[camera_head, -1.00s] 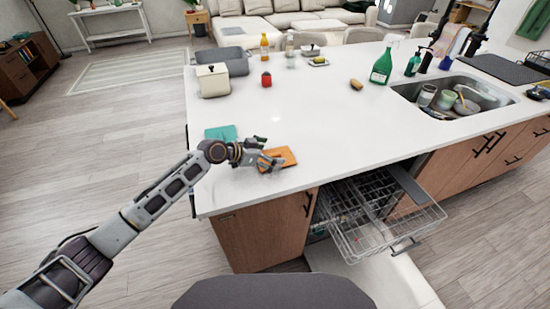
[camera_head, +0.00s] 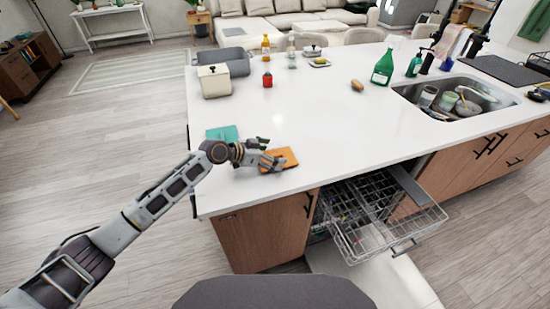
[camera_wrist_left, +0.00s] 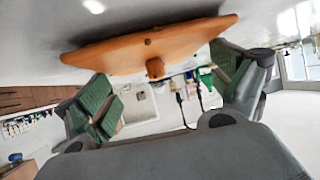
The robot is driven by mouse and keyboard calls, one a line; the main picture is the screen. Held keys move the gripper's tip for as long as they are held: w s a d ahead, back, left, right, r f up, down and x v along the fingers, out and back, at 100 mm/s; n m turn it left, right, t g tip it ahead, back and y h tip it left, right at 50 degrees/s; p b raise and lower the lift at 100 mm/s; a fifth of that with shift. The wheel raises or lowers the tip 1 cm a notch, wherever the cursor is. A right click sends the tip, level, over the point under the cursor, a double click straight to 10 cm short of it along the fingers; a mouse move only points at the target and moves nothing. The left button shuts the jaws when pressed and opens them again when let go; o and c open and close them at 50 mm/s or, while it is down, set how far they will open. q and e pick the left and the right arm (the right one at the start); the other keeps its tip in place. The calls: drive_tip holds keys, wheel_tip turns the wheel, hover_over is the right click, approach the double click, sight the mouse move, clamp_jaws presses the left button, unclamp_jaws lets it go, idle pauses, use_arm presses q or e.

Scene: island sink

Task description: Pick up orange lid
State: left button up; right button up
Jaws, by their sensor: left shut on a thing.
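The orange lid (camera_head: 284,156) is at the near left part of the white island top, in the head view. It looks like a flat, square-cornered plate. In the left wrist view the orange lid (camera_wrist_left: 150,45) fills the upper middle, with a small knob on the side facing the camera. My left gripper (camera_head: 273,154) is at the lid's left side, its green-padded fingers on either side of the lid in the wrist view. It is shut on the lid. I cannot tell whether the lid is clear of the counter. My right gripper is not in view.
A teal flat piece (camera_head: 222,133) lies just behind my left wrist. A white canister (camera_head: 213,81), a grey bin (camera_head: 236,62) and a red jar (camera_head: 267,80) stand farther back. The dishwasher rack (camera_head: 375,225) is pulled out at the front. The counter's middle is clear.

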sight(273, 155)
use_arm(q)
drive_tip(key=shift+r, duration=0.1)
wheel_tip(273, 155, up, 10)
drive_tip(key=shift+b, duration=0.3)
idle(0.4)
idle(0.4)
